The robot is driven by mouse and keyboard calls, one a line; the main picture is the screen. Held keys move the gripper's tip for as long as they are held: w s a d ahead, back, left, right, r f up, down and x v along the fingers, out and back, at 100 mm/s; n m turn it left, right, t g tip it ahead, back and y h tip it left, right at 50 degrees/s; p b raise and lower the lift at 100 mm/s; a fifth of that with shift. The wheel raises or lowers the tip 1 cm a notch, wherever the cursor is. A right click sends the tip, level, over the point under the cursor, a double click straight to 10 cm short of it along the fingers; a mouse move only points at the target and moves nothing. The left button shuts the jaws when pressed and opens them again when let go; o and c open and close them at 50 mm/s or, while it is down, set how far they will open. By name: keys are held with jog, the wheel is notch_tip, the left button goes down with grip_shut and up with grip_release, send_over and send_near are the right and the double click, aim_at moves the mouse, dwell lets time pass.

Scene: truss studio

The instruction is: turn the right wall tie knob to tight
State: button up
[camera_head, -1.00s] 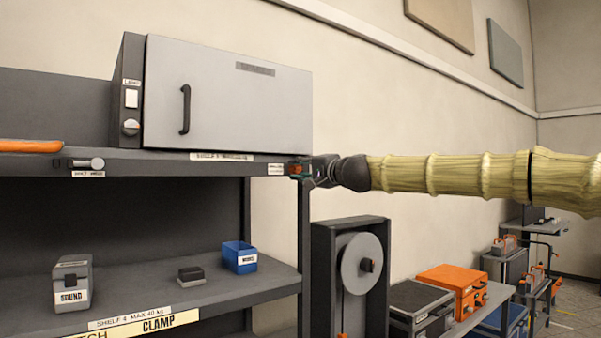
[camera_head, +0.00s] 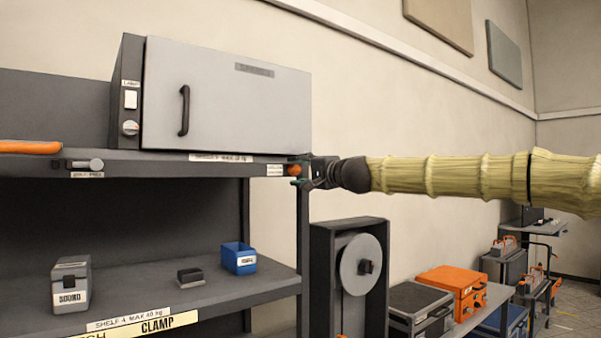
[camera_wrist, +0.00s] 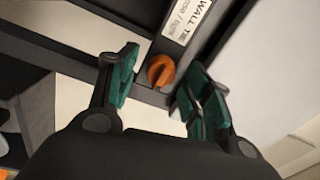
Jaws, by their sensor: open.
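The right wall tie knob (camera_wrist: 160,71) is a small orange knob on the dark shelf edge, just below a white label reading "WALL TIE" (camera_wrist: 184,22) in the wrist view. It also shows in the head view (camera_head: 294,170) at the right end of the upper shelf's front edge. My gripper (camera_wrist: 162,90) is open, with one green-padded finger on each side of the knob and gaps visible on both sides. In the head view my gripper (camera_head: 304,171) reaches the knob from the right. I cannot tell the knob's setting from its face.
A grey cabinet (camera_head: 230,98) with a black handle stands on the upper shelf. A blue bin (camera_head: 240,258) rests on the lower shelf. A reel in a frame (camera_head: 362,265) stands below my arm.

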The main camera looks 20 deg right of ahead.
jog(key=shift+s+d, duration=0.1)
jog(key=v, duration=0.7)
jog(key=shift+s, duration=0.3)
jog(key=shift+d+f, duration=0.1)
jog(key=shift+f, duration=0.05)
